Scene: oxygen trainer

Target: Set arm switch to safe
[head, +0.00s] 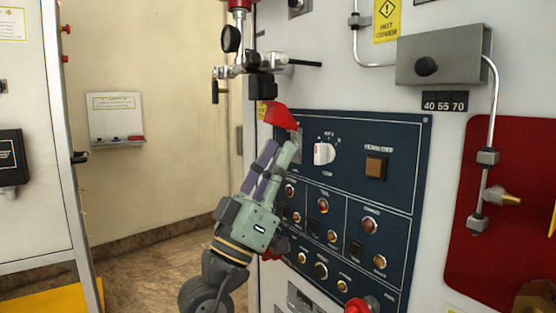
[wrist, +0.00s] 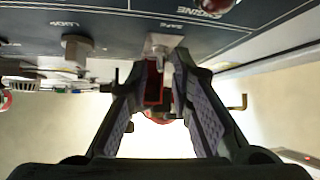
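The red switch guard (head: 280,115) sticks out from the upper left of the dark blue panel in the head view. In the wrist view the guard (wrist: 153,84) is a red hollow box between my fingers. A metal switch part (wrist: 160,42) sits on the panel just beyond it, beside small lettering that looks like SAFE. My gripper (head: 278,145) reaches up to the panel just below the guard. In the wrist view its fingers (wrist: 158,75) stand apart on either side of the guard, with a gap showing. Contact with the switch lever cannot be told.
The dark blue panel (head: 405,140) carries a white rotary knob (head: 324,153), an amber square button (head: 376,167) and several small knobs and lamps. A gauge (head: 231,39) and valve piping stand above the guard. Open floor (head: 150,265) lies to the left.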

